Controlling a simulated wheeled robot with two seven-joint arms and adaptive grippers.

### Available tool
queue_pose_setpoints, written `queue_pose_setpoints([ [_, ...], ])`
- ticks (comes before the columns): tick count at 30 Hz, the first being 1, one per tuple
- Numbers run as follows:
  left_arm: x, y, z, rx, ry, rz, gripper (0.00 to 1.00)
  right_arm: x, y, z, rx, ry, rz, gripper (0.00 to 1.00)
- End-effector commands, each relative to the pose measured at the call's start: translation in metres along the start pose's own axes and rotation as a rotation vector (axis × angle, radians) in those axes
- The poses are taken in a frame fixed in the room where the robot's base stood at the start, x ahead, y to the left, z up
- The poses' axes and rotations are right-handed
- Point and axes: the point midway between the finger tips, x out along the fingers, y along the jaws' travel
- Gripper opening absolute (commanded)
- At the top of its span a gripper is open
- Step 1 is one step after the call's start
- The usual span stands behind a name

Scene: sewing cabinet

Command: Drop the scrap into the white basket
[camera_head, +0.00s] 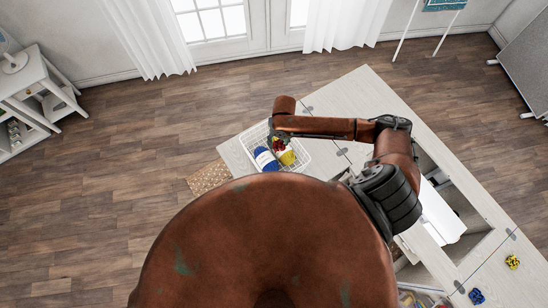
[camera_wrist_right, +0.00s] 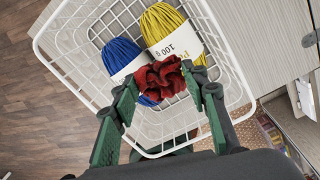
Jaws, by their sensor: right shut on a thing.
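The scrap is a crumpled dark red piece (camera_wrist_right: 159,77), held between the fingertips of my right gripper (camera_wrist_right: 160,88) in the wrist view. It is above the white wire basket (camera_wrist_right: 225,50), in front of the yarn; I cannot tell its exact height. In the head view the scrap (camera_head: 278,144) shows small over the basket (camera_head: 303,152), with my right gripper (camera_head: 279,141) partly hidden by its arm. A blue yarn skein (camera_wrist_right: 122,55) and a yellow yarn skein (camera_wrist_right: 165,22) with white labels lie in the basket. My left gripper is not in view.
The basket stands at the left end of a pale wooden cabinet top (camera_head: 360,85). A woven mat (camera_head: 208,178) lies beside it. A yellow item (camera_head: 513,262) and a blue item (camera_head: 477,296) lie at lower right. A white shelf (camera_head: 35,100) stands far left.

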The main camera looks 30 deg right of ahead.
Motion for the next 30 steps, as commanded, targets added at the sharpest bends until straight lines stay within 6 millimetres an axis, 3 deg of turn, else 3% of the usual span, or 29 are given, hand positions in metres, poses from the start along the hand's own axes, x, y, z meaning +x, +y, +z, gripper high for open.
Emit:
queue_pose_setpoints([
  [9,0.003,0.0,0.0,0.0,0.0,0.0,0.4,0.003,0.0,0.0,0.0,-0.001,0.0,0.35],
  [10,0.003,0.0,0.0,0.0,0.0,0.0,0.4,0.003,0.0,0.0,0.0,-0.001,0.0,0.42],
  [18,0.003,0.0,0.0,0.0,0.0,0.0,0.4,0.003,0.0,0.0,0.001,-0.001,0.0,0.61],
  [30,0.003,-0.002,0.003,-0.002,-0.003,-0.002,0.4,-0.005,-0.001,0.001,0.001,-0.002,0.001,0.61],
])
